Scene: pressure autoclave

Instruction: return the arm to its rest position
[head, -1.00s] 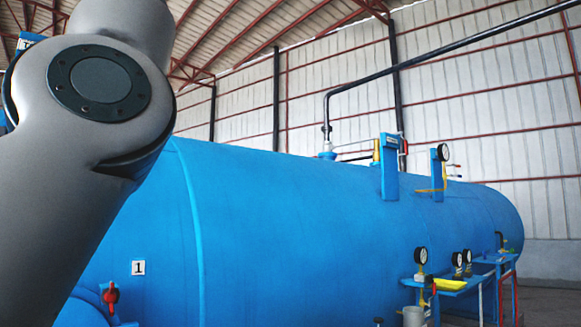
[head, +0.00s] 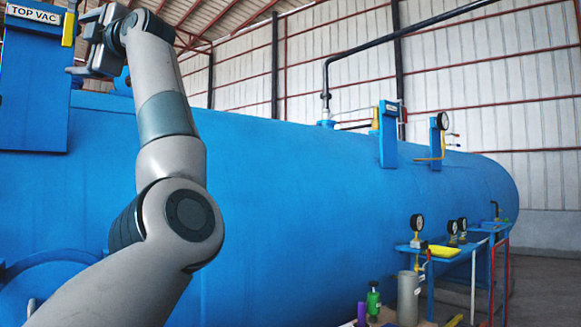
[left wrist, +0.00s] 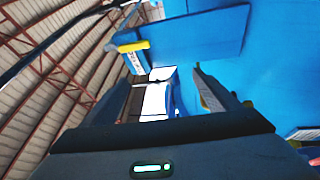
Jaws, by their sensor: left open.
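My left arm (head: 170,150) rises from the bottom left of the head view and bends up to the left. My left gripper (head: 78,45) is at the upper left, open, in front of or beside the blue TOP VAC panel (head: 35,95). A yellow handle (head: 69,27) on that panel appears close to the fingers; I cannot tell the exact gap. In the left wrist view, the open fingers (left wrist: 165,88) have nothing visibly gripped between them, and the yellow handle (left wrist: 133,46) lies beyond them. My right gripper is not in view.
The long blue autoclave vessel (head: 290,200) fills the space behind the arm. A blue stand with gauges (head: 417,223) is at the right. A green bottle (head: 373,302) and grey cylinder (head: 408,297) stand at the lower right. A black pipe (head: 440,48) runs overhead.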

